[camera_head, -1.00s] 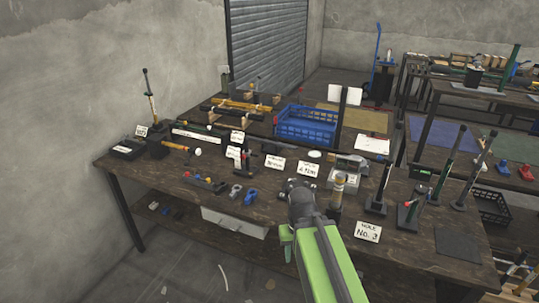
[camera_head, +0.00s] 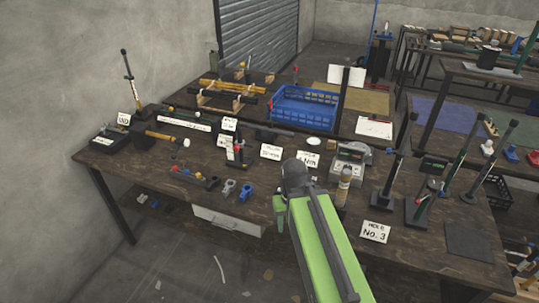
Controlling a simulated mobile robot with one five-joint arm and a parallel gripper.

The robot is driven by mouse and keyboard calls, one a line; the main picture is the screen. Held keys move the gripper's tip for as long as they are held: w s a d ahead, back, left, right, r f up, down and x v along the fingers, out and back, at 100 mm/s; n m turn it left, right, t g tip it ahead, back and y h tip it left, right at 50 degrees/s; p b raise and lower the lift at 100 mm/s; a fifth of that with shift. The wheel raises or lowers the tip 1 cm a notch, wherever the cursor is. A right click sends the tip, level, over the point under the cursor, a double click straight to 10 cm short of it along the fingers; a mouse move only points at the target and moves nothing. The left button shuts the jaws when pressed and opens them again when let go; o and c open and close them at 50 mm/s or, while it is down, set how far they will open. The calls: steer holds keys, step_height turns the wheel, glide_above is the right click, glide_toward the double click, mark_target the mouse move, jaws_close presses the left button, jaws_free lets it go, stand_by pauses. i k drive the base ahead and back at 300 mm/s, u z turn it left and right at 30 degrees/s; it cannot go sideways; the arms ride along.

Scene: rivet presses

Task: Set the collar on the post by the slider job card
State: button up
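My green arm reaches over the front of the bench, and its dark end, my gripper (camera_head: 294,178), points away from the camera. Its fingers are hidden, so I cannot see whether it holds anything. A grey ring-like part (camera_head: 229,187) and a blue one (camera_head: 246,191) lie near the front edge, left of my gripper; either may be a collar. Thin upright posts stand at the back left (camera_head: 129,78), mid-bench (camera_head: 240,152) and at the right (camera_head: 390,175). I cannot tell which is the slider job card.
A brass-coloured cylinder (camera_head: 343,187) is close to the right of my arm. A hammer (camera_head: 165,137) and a small rack (camera_head: 193,177) lie at the left. A dark mat (camera_head: 468,242) lies at the right.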

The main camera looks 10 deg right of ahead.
mark_target(243, 145)
steer(key=u, duration=5.65)
steer(key=i, duration=0.1)
steer(key=z, duration=2.85)
steer(key=k, duration=0.85)
steer(key=z, duration=0.95)
steer(key=i, duration=1)
steer(key=u, duration=0.15)
